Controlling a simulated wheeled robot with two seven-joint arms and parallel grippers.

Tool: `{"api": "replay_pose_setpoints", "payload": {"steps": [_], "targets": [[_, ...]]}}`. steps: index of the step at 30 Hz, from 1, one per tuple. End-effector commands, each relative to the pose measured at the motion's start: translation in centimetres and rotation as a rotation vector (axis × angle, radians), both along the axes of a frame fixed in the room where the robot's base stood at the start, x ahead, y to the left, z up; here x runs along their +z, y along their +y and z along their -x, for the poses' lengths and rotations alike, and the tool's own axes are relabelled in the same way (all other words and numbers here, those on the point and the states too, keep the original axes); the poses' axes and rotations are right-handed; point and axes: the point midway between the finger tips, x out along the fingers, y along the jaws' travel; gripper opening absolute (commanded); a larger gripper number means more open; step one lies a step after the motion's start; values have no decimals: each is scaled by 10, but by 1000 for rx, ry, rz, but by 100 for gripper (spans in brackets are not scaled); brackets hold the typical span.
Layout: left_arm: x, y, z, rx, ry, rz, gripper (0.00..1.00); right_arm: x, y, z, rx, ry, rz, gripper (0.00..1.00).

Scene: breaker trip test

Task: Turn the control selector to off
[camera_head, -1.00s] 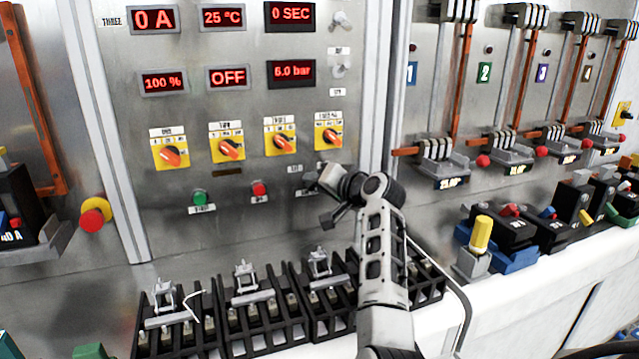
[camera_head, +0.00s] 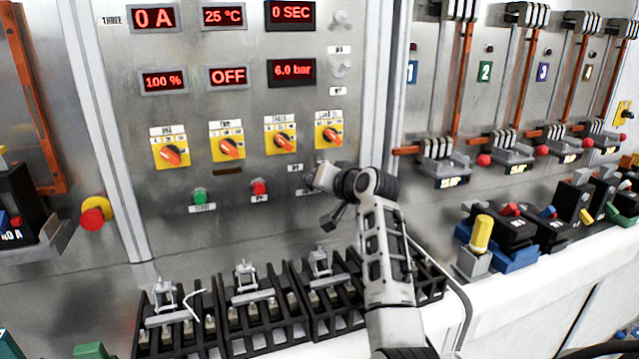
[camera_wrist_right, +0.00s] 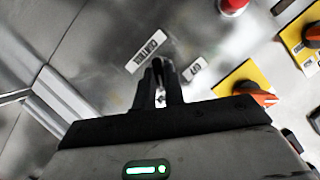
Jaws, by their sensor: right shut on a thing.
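The control selector sits low on the right of the grey panel, by the labels "CONTROL" (camera_wrist_right: 147,52) and "OFF" (camera_wrist_right: 194,69) in the wrist view. My right gripper (camera_head: 312,180) is at the panel there, below the orange knobs and right of the red button. In the wrist view its dark fingers (camera_wrist_right: 159,74) are close together and shut on the selector. The fingers hide nearly all of the selector, so I cannot tell which way it points. My left gripper is not in view.
Several yellow plates with orange knobs (camera_head: 231,148) are above my gripper. A green button (camera_head: 200,196) and red button (camera_head: 259,188) are to its left. Black terminal blocks (camera_head: 250,318) line the ledge below. A display (camera_head: 229,76) reads OFF.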

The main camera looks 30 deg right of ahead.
Motion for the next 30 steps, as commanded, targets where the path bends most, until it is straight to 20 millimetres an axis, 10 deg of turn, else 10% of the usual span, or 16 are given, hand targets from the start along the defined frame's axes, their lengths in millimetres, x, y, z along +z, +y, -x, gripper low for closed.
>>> {"api": "replay_pose_setpoints", "payload": {"steps": [30], "targets": [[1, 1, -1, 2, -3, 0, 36, 1, 10, -2, 1, 225, 936, 0]]}}
